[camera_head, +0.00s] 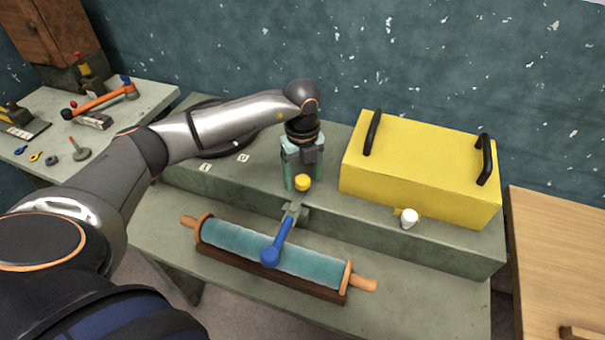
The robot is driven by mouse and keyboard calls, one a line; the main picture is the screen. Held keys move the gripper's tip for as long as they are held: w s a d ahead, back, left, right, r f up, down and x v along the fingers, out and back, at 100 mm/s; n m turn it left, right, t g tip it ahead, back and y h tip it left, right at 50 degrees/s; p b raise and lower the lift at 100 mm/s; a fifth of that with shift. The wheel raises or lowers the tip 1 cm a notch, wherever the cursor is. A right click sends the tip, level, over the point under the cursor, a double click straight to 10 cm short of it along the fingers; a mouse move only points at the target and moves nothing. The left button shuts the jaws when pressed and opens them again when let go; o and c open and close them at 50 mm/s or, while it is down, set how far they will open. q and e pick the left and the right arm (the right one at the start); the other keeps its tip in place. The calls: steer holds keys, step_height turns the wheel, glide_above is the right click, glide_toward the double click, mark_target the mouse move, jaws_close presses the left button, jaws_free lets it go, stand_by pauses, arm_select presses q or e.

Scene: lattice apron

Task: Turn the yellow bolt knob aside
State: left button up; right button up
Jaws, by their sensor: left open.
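The gripper is open. From this angle I cannot tell whether a finger touches the knob. A blue lever (277,243) with a round end runs from the bracket down over the teal roller. My right gripper is not in view.
A teal roller (240,246) with orange ends lies in front of the block (460,244). A yellow box (420,170) with black handles stands to the right, with a white knob (409,219) before it. A side bench (28,165) at left holds several tools.

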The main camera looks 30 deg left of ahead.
arm_select(q)
jaws_close()
stand_by(0.5)
